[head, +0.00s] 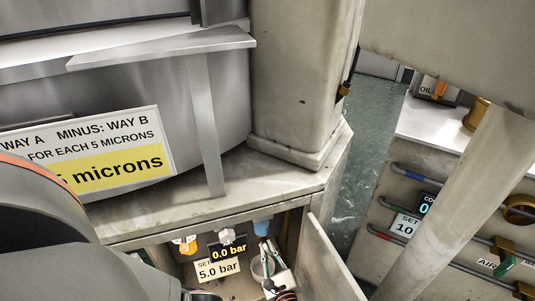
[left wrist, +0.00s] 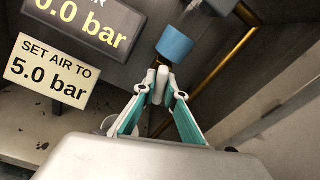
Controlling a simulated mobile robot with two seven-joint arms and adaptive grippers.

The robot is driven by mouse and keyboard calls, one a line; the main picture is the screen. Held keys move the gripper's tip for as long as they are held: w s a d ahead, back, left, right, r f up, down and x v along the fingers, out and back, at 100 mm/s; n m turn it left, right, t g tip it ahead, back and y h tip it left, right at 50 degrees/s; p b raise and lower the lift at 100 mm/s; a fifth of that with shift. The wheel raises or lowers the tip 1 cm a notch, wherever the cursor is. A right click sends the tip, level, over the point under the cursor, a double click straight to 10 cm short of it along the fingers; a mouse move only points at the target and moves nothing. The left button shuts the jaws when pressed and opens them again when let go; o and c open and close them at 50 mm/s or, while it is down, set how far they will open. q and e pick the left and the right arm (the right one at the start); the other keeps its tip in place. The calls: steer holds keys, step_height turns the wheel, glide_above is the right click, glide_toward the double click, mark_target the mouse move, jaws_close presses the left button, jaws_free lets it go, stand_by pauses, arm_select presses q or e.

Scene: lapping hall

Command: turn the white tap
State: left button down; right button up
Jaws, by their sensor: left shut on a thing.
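My left gripper (head: 266,250) is low in the head view, inside the open bay under the machine's ledge. In the left wrist view its two green-and-grey fingers (left wrist: 160,88) come together on a narrow pale piece, which looks like the white tap (left wrist: 162,84). The fingers and pads cover most of it, so its angle is unclear. A blue cylinder (left wrist: 174,45) is just beyond the fingertips; it also shows in the head view (head: 262,226). My right gripper is in neither view.
A display reading 0.0 bar (head: 228,251) and a sign reading SET AIR TO 5.0 bar (left wrist: 48,72) are left of the gripper. An orange fitting (head: 185,244) is farther left. A panel (head: 335,262) bounds the bay on the right. A brass-coloured pipe (left wrist: 226,62) runs nearby.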

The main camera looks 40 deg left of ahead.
arm_select(q)
steer(key=shift+a+r+m+g, duration=0.15)
steer(key=shift+m+g, duration=0.15)
steer(key=shift+m, duration=1.3)
